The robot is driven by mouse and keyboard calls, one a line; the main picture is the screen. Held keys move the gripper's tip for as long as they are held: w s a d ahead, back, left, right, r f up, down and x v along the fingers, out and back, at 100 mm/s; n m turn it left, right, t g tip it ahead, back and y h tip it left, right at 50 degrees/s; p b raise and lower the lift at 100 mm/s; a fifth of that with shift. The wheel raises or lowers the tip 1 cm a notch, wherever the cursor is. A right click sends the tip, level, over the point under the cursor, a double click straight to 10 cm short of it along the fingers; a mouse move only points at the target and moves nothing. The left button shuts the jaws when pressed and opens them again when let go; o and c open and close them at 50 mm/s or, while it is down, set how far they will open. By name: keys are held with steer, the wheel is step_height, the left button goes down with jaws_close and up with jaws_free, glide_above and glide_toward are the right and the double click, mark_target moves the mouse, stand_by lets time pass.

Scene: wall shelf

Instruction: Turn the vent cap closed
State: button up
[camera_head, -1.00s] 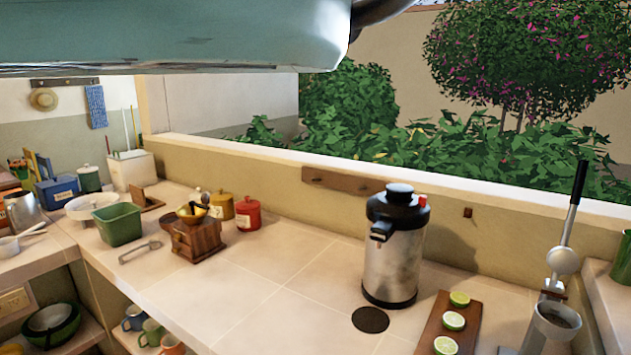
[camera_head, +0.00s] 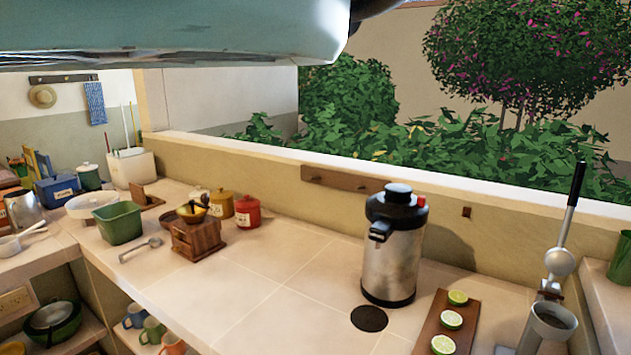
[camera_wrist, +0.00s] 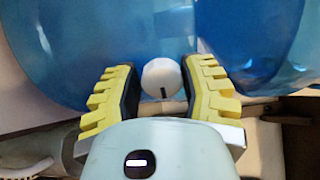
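In the wrist view, a small white round cap (camera_wrist: 161,78) with a short dark mark on its lower face sits between the two yellow-ridged, dark-padded fingers of my gripper (camera_wrist: 161,82). One finger is close on each side of the cap. I cannot tell whether the pads touch it. Big translucent blue bottles (camera_wrist: 75,45) fill the upper part of this view, behind the cap. Neither the cap nor my gripper shows in the head view.
The head view shows a tiled counter with a steel dispenser (camera_head: 390,250), a board with lime halves (camera_head: 438,325), a lever press (camera_head: 553,290), a wooden box (camera_head: 200,239) and a green tub (camera_head: 120,223). A low wall runs behind. The counter's middle is clear.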

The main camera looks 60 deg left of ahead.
steer(key=o, duration=0.4)
steer(key=shift+r, duration=0.1)
steer(key=shift+o, duration=0.2)
steer(key=shift+s, duration=0.1)
steer(key=v, duration=1.1)
steer(key=shift+s+a, duration=0.15)
steer(key=shift+s, duration=0.25)
steer(key=shift+w, duration=0.1)
